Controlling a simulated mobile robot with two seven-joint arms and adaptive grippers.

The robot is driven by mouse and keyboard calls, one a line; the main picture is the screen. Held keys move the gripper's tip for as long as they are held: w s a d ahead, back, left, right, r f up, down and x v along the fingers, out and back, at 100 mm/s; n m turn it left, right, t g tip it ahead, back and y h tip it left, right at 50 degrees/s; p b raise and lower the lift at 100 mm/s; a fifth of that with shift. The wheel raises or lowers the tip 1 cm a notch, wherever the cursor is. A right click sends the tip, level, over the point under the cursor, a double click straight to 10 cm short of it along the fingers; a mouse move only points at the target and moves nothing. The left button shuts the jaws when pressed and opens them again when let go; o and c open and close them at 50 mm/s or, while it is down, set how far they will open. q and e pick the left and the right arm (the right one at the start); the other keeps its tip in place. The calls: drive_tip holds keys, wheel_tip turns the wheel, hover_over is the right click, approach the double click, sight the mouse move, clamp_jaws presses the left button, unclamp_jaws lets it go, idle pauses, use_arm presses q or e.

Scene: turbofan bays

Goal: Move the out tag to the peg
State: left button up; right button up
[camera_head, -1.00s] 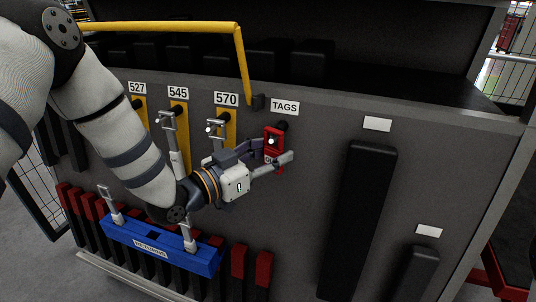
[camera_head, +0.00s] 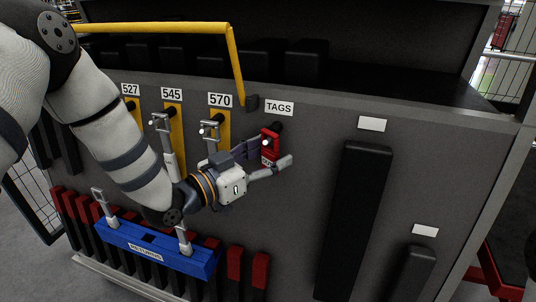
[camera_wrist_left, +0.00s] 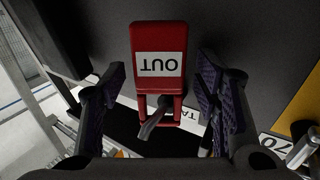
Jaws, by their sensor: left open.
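The out tag (camera_head: 270,148) is a red tag with a white label, at the TAGS place on the dark panel. In the left wrist view the out tag (camera_wrist_left: 160,60) reads OUT upside down. A grey peg (camera_wrist_left: 152,124) shows at its open frame end, seemingly through it. My left gripper (camera_head: 276,158) is at the tag, its fingers apart. In the wrist view the left gripper's fingers (camera_wrist_left: 160,95) stand on both sides of the tag, with gaps visible. A finger hides the tag's lower part in the head view. My right gripper is not in view.
The TAGS sign (camera_head: 279,107) is above the tag. Metal tools hang at yellow strips marked 527, 545 and 570 (camera_head: 220,99) to the left. A blue RETURNS holder (camera_head: 150,248) is below. A long black block (camera_head: 352,220) stands out on the right.

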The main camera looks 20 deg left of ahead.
use_arm(q)
drive_tip(key=v, duration=1.2)
drive_tip(key=s+f+n+g+y, duration=0.25)
drive_tip(key=s+f+g, duration=0.2)
drive_tip(key=f, duration=0.65)
drive_tip(key=s+f+n+g+y, duration=0.1)
drive_tip(key=s+f+g+y, duration=0.4)
drive_tip(key=f, duration=0.6)
drive_tip(key=s+f+n+g+y, duration=0.1)
drive_tip(key=s+f+g, duration=0.2)
drive_tip(key=s, duration=1)
drive_tip(key=s+a+f+n+g+y, duration=0.1)
drive_tip(key=s+f+g, duration=0.3)
drive_tip(key=s, duration=0.9)
drive_tip(key=shift+s+f+n+g+p, duration=0.3)
drive_tip(key=shift+s+n+g, duration=0.1)
drive_tip(key=shift+n+g, duration=0.25)
drive_tip(key=shift+w, duration=0.1)
